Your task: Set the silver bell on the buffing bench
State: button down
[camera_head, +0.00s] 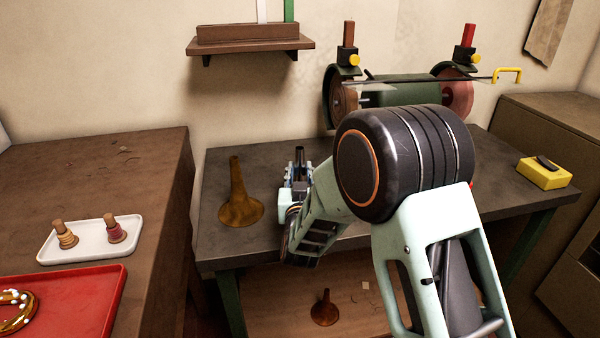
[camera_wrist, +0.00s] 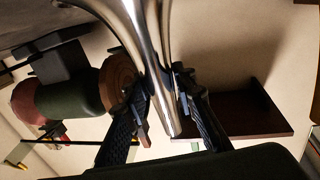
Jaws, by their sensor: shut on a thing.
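The silver bell (camera_wrist: 150,60) is held in my gripper (camera_wrist: 160,95), with its narrow stem between the two fingers and its flare widening toward the top of the wrist view. In the head view only the dark stem tip (camera_head: 300,154) shows above my gripper (camera_head: 298,182); my arm hides the flare. My gripper is over the left part of the buffing bench (camera_head: 510,185), a dark-topped bench with green legs. I cannot tell whether the bell's rim touches the bench top.
A brass bell (camera_head: 240,200) stands upright just left of my gripper. The buffing machine (camera_head: 405,90) is at the back, and a yellow box (camera_head: 543,172) at the right end. A small copper bell (camera_head: 324,310) stands on the lower shelf. A wall shelf (camera_head: 250,43) hangs above.

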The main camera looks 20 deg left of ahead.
jog(key=shift+f, duration=0.3)
jog(key=c, duration=1.6)
grip_release()
jog(key=shift+r, duration=0.15)
jog(key=shift+s+r, duration=0.1)
jog(key=shift+r, duration=0.05)
jog(key=v, duration=1.2)
jog(key=shift+b, duration=0.45)
